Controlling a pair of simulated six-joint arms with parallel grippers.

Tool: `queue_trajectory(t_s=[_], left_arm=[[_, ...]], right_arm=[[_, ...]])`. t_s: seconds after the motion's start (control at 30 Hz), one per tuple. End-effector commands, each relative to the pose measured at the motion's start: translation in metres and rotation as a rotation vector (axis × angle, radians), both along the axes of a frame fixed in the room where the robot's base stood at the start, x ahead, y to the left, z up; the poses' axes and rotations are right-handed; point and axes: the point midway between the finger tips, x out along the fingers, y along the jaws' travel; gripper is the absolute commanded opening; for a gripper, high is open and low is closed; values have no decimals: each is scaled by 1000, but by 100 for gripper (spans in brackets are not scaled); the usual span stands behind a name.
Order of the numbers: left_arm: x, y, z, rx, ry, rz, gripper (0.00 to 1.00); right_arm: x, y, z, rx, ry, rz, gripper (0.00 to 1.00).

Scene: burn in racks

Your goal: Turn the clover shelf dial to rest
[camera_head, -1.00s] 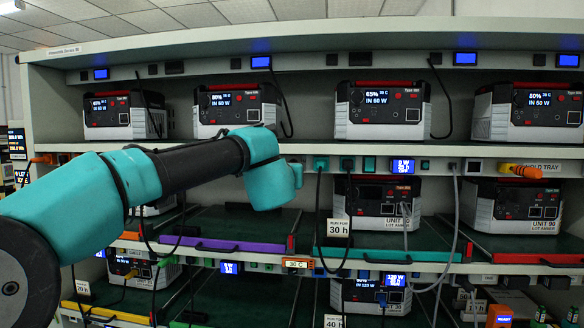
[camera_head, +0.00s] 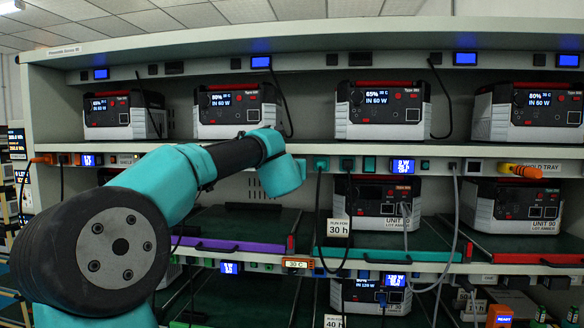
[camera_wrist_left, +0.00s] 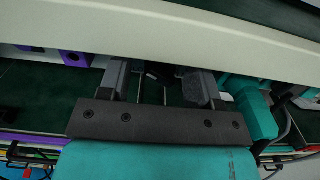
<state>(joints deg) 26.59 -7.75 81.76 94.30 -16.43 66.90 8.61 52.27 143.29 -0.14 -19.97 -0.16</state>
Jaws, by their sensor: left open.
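I cannot make out which control is the clover shelf dial, as the small parts on the shelf rails are too small to tell. My left arm crosses the left half of the head view, and its teal wrist is in front of the middle shelf rail (camera_head: 335,149). Its fingers are hidden there. In the left wrist view my left gripper (camera_wrist_left: 158,86) is open, with two grey fingers apart and nothing seen between them. A pale shelf edge (camera_wrist_left: 170,38) runs close past the fingertips. My right gripper is not in view.
Power units stand on the top shelf, including one (camera_head: 383,112) at centre. A purple-edged tray (camera_head: 228,246) and a teal-edged tray (camera_head: 385,254) are below. Cables hang before the middle shelf, near a "30 h" card (camera_head: 338,228).

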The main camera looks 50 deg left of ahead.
Motion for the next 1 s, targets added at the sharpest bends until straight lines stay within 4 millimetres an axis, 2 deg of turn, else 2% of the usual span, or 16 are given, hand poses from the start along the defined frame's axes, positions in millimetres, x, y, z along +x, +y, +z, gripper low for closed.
queue_trajectory(t_s=[0.07,0.5,0.77,1.0], left_arm=[[0,0,0,0,0,0,53],[0,0,0,0,0,0,11],[0,0,0,32,33,1,10],[0,0,0,156,159,2,10]], right_arm=[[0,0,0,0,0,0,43],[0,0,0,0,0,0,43],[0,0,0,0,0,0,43],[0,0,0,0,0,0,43]])
